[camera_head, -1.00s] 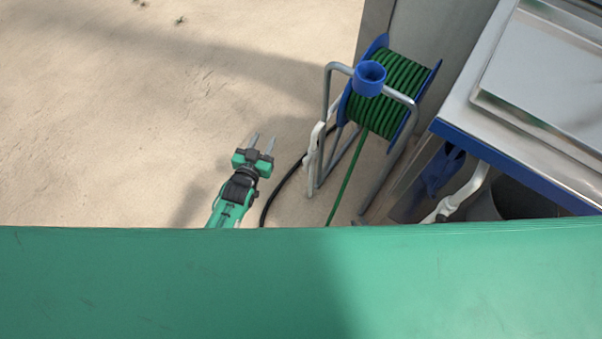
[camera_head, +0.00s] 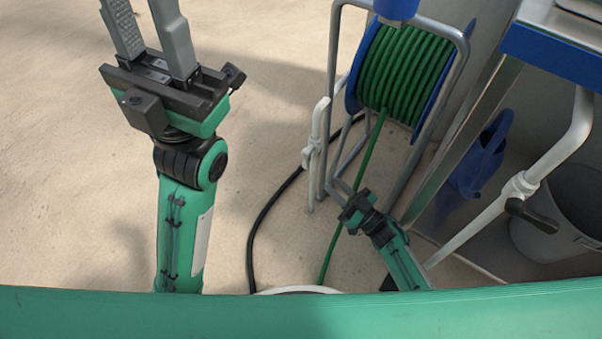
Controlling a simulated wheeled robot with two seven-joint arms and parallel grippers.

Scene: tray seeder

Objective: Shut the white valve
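The white valve (camera_head: 519,188) sits on a slanting white pipe at the right, below the bench. Its black lever (camera_head: 530,213) points down to the right, across the line of the pipe. My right gripper (camera_head: 346,184) is small and low in the middle, left of the valve and well apart from it, in front of the hose reel's legs. Its fingers blend with the reel's grey frame, so I cannot tell their gap. My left gripper (camera_head: 143,12) is large and raised at the upper left. Its fingers are apart with nothing between them, and their tips are cut off.
A hose reel (camera_head: 405,75) with green hose stands at the centre right; a white fitting (camera_head: 313,150) is at its left side. A grey bucket (camera_head: 565,215) and a blue watering can (camera_head: 480,160) are near the valve. Open floor lies at the left.

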